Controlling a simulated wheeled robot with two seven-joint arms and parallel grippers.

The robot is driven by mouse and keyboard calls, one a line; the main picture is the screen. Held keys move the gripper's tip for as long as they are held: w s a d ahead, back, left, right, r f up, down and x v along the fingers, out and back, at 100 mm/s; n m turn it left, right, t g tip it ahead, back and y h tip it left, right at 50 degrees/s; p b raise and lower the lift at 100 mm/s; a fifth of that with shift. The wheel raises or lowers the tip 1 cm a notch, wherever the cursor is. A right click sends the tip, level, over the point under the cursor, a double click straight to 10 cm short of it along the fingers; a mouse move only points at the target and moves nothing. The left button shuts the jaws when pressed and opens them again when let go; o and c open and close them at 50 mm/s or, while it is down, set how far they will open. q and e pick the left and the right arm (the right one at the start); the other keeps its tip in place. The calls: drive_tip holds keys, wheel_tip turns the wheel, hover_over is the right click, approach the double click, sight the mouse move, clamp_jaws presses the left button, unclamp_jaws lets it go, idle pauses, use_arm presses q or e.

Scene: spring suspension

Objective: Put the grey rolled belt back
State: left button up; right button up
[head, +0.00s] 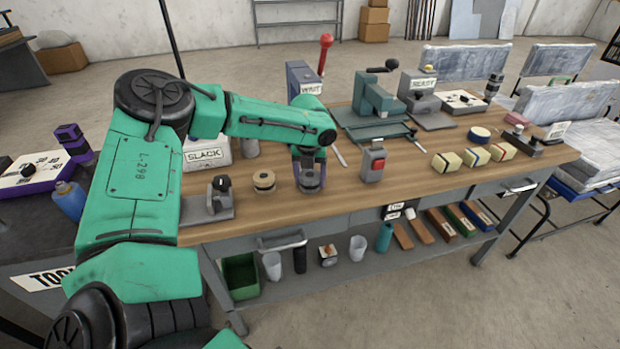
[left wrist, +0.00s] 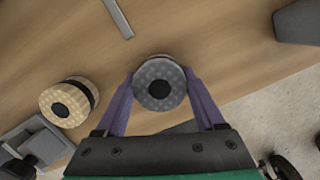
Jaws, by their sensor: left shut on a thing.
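The grey rolled belt (head: 310,179) is between the purple fingers of my left gripper (head: 309,172), low over the wooden bench top near its front edge. In the left wrist view the grey rolled belt (left wrist: 160,74) shows a dotted grey top with a dark centre, with one finger pressed against each side. I cannot tell whether it touches the wood. A tan rolled belt (head: 264,180) stands to its left, apart from it; it also shows in the left wrist view (left wrist: 62,104). My right gripper is not in view.
A grey device with a red button (head: 374,162) stands right of my gripper. A SLACK sign box (head: 206,153) and a small metal fixture (head: 208,203) are on the left. A green press (head: 374,108) stands behind. Several yellowish blocks (head: 446,161) sit farther right.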

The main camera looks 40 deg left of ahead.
sight(309, 179)
use_arm(q)
drive_tip(key=shift+f, duration=0.1)
drive_tip(key=o, duration=1.6)
drive_tip(key=shift+c, duration=0.2)
drive_tip(key=shift+r, duration=0.35)
wheel_tip(309, 179, up, 12)
drive_tip(key=s+d, duration=0.1)
drive_tip(key=shift+s+f+p, duration=0.25)
drive_tip(key=shift+p, duration=0.15)
